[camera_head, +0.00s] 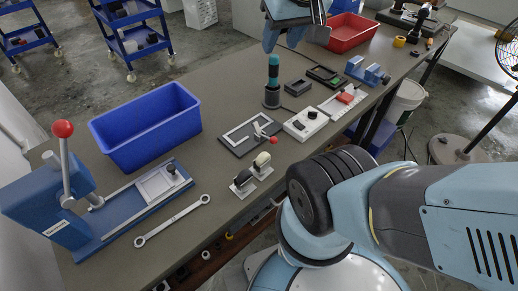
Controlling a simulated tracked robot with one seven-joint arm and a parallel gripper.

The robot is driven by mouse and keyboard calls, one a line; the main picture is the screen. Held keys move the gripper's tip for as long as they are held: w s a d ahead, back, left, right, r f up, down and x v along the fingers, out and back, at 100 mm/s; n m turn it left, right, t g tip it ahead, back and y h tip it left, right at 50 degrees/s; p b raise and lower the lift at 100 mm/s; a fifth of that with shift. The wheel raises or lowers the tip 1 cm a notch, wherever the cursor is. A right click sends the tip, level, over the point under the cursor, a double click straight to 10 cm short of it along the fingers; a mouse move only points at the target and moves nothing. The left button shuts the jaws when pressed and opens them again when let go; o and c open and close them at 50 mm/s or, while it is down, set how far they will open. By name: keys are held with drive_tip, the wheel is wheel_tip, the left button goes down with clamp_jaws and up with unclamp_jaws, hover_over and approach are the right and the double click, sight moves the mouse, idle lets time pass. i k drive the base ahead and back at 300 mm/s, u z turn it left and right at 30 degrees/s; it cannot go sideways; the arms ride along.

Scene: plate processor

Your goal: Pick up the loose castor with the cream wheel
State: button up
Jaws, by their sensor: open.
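The castor with the cream wheel (262,161) stands on the grey-brown bench, near its front edge at the middle of the view. Its wheel faces up from a pale mounting plate. A second castor with a dark wheel (243,179) stands close beside it, to the left and nearer. My gripper (294,39) is partly in view at the top edge, light blue, open and empty. It is above the far part of the bench, well away from both castors. Its upper part is cut off by the frame.
A dark plate fixture with a red-knobbed lever (272,141) stands just behind the castors. A white box (305,123) is to their right. A blue bin (147,127), a lever press (62,200) and a spanner (172,221) lie left. My arm fills the lower right.

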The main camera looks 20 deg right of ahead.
sight(261, 169)
drive_tip(key=u, duration=0.1)
drive_tip(key=k, duration=1.15)
drive_tip(key=u, duration=1.25)
drive_tip(key=i, duration=0.45)
drive_tip(key=z, duration=0.3)
drive_tip(key=k, duration=0.45)
drive_tip(key=u, duration=0.05)
